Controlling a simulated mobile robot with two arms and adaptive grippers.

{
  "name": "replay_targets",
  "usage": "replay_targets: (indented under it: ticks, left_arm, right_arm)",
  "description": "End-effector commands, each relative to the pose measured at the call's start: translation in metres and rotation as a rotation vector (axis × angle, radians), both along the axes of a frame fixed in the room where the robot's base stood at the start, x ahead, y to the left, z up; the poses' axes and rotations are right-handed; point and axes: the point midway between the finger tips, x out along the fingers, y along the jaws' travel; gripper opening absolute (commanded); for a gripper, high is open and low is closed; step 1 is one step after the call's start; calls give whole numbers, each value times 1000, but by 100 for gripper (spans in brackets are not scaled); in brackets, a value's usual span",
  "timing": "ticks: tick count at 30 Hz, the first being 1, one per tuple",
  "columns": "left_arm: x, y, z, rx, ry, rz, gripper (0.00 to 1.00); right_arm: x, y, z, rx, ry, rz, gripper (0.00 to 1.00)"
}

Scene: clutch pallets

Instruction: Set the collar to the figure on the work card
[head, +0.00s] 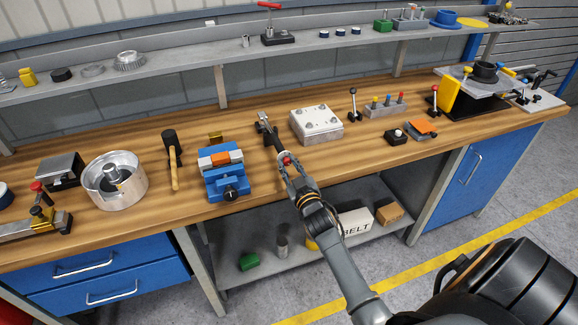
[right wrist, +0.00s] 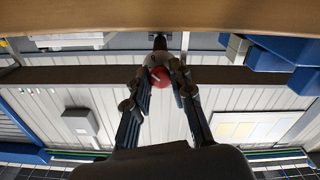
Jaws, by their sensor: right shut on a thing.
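My right gripper (head: 288,164) reaches over the bench's front part and is shut on a red knob (head: 287,160). The red knob (right wrist: 160,76) also shows between the two fingers of my right gripper (right wrist: 162,84) in the right wrist view. A dark bar (head: 276,143) runs from the knob back to a small dark grey fitting (head: 263,124) on the bench. I cannot make out which part is the collar, and I see no figure or scale marks. No work card is recognisable. My left gripper is not in view.
Left of my right gripper stands a blue vise (head: 226,180) holding an orange piece. A white block (head: 316,124) lies to the right. A mallet (head: 172,157) and a round metal housing (head: 115,181) are farther left. A shelf (head: 200,62) runs behind the bench (head: 330,165).

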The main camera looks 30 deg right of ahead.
Motion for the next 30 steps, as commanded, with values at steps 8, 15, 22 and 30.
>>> replay_targets:
  ticks: [8, 15, 22, 30]
  left_arm:
    - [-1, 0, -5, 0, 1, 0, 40]
    - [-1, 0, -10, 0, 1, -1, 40]
    - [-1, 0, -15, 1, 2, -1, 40]
    - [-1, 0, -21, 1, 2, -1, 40]
  right_arm:
    - [0, 0, -1, -258, 62, 1, 0]
    - [0, -1, -1, -480, 117, 1, 0]
    - [0, -1, -1, -693, 167, 1, 0]
    - [-1, -1, -1, -944, 227, 1, 0]
